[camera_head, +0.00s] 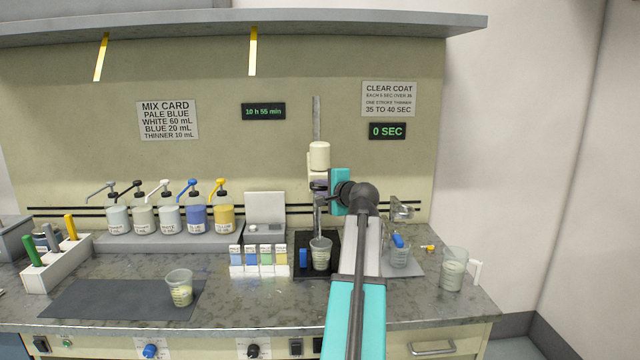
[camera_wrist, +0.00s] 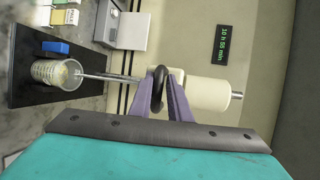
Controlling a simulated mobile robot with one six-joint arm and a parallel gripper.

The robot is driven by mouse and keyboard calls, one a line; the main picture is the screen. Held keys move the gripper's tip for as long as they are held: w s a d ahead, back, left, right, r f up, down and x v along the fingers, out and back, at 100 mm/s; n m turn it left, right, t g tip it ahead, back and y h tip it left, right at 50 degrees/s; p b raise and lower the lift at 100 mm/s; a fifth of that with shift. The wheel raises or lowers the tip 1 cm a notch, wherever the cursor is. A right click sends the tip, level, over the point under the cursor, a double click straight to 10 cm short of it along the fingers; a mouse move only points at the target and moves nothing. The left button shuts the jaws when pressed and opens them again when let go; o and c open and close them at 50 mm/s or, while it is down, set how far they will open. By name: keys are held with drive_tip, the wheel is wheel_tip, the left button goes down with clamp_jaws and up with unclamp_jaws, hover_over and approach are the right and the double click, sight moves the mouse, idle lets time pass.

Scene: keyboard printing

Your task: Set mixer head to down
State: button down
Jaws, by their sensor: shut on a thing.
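The mixer head (camera_head: 319,155) is a cream cylinder on a vertical metal post above a dark base plate (camera_head: 305,268). It also shows in the wrist view (camera_wrist: 208,93), turned on its side. My gripper (camera_head: 320,186) is shut on a black ring-shaped handle (camera_wrist: 158,88) just below the head. The thin mixer shaft (camera_wrist: 120,78) points down to a clear cup (camera_wrist: 55,73) on the base. The cup also shows in the head view (camera_head: 320,254). The shaft's tip is at the cup's mouth; how deep it goes is unclear.
A blue block (camera_head: 303,258) sits beside the cup. Coloured sample cards (camera_head: 258,262) and a scale (camera_head: 264,212) stand to the left, with pump bottles (camera_head: 170,216) farther left. Cups (camera_head: 453,270) stand right of my arm. A timer (camera_head: 387,131) reads 0 SEC.

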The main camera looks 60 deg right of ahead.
wheel_tip(320, 180, down, 10)
drive_tip(key=b, duration=0.4)
drive_tip(key=shift+f+b, duration=0.25)
drive_tip(key=shift+b, duration=0.1)
drive_tip(key=shift+a+f, duration=0.1)
drive_tip(key=c, duration=1.8)
unclamp_jaws()
drive_tip(key=shift+s, duration=0.1)
drive_tip(key=shift+o, duration=0.2)
drive_tip(key=shift+r, duration=0.2)
drive_tip(key=b+v, duration=0.1)
drive_tip(key=v, duration=1.2)
drive_tip(key=shift+s+a+b, duration=0.2)
drive_tip(key=shift+s+b, duration=0.05)
drive_tip(key=shift+b, duration=0.05)
